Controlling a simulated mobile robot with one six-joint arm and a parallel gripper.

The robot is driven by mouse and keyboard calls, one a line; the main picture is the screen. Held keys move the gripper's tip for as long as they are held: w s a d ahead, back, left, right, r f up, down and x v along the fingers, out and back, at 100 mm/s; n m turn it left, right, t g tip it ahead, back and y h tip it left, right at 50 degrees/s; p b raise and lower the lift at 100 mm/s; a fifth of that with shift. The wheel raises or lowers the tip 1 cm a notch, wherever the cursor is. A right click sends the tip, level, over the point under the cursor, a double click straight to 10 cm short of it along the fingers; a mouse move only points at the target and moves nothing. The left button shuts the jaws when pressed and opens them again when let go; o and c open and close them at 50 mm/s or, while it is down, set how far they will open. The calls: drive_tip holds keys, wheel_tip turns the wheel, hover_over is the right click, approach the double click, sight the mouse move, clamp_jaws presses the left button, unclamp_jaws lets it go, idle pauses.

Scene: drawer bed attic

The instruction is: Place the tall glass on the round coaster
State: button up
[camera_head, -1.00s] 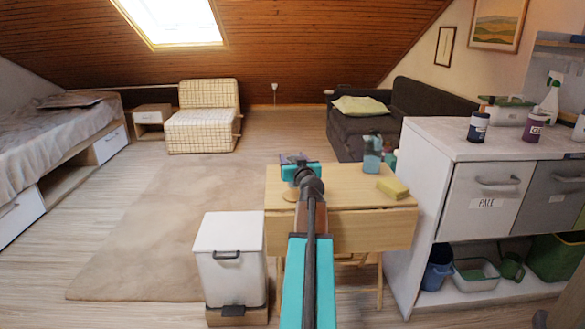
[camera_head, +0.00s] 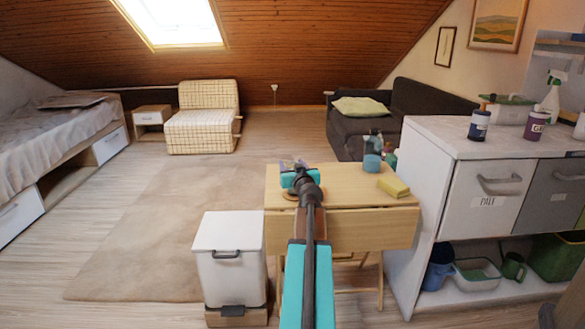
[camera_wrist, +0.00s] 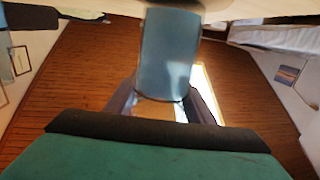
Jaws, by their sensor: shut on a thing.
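My gripper (camera_head: 293,165) is over the far left part of the small wooden table (camera_head: 340,190). In the wrist view, its fingers (camera_wrist: 160,108) are closed around a blue-grey, see-through tall glass (camera_wrist: 168,55). In the head view the glass is mostly hidden by my gripper, so I cannot tell whether it touches the table. A brown round coaster (camera_head: 289,194) lies on the table just nearer than my gripper, partly covered by my arm.
A blue cup (camera_head: 372,163) and a yellow sponge (camera_head: 393,187) are on the table's right side, with bottles behind. A white bin (camera_head: 229,260) stands at the table's front left. A white cabinet (camera_head: 440,150) stands to the right.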

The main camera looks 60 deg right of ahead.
drive_tip(key=shift+f, duration=0.1)
idle(0.3)
drive_tip(key=o, duration=1.1)
drive_tip(key=shift+o, duration=0.2)
drive_tip(key=shift+r, duration=0.25)
drive_tip(key=shift+s+a, duration=0.25)
drive_tip(key=b+v, duration=0.5)
drive_tip(key=v, duration=0.6)
drive_tip(key=shift+b, duration=0.4)
drive_tip(key=shift+s, duration=0.15)
